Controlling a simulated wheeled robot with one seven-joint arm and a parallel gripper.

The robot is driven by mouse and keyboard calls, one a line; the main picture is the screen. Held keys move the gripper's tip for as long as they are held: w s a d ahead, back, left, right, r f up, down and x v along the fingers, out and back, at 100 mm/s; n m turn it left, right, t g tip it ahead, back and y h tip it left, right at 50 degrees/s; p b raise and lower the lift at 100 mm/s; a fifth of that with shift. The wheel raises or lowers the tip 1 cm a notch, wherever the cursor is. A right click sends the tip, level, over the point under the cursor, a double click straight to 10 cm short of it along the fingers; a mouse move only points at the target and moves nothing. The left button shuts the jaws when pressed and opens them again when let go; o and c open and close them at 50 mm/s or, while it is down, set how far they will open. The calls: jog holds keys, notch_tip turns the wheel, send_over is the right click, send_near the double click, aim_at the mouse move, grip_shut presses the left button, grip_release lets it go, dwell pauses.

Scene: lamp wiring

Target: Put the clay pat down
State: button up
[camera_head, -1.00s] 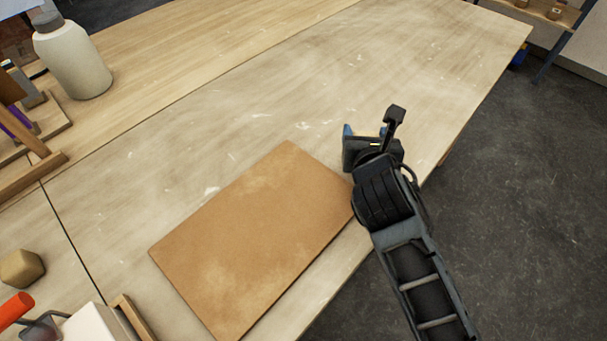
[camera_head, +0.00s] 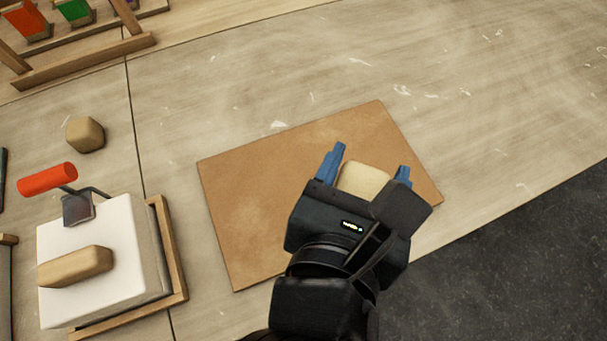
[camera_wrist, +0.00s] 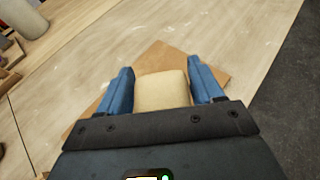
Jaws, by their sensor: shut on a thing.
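The clay pat (camera_head: 362,180) is a pale beige rounded block. My gripper (camera_head: 368,166) is shut on it, one blue finger on each side. In the wrist view the pat (camera_wrist: 162,90) sits between the blue fingers of my gripper (camera_wrist: 162,80). Both are over the right part of a brown rectangular board (camera_head: 250,190) lying on the table. I cannot tell whether the pat touches the board or hangs just above it. The pat's near end is hidden behind my gripper in the head view.
Left of the board stands a white block in a wooden tray (camera_head: 170,265), with a clay piece (camera_head: 75,266) and a red-handled tool (camera_head: 48,179) on it. Another clay lump (camera_head: 85,134) lies behind. A wooden rack (camera_head: 85,62) is at back left. The board's left half is bare.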

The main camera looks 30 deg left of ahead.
send_over(273, 193)
jog(key=f, duration=0.7)
jog(key=shift+w+d, duration=0.1)
jog(key=shift+w, duration=0.2)
jog(key=shift+f+b, duration=0.35)
jog(key=shift+f, duration=1.65)
jog(key=o, duration=1.2)
jog(key=shift+f, duration=0.1)
jog(key=shift+o, duration=0.2)
jog(key=shift+s+r, duration=0.2)
jog(key=shift+s, duration=0.05)
jog(key=v, duration=1.1)
jog(key=shift+s+r, duration=0.15)
jog(key=shift+s, duration=0.05)
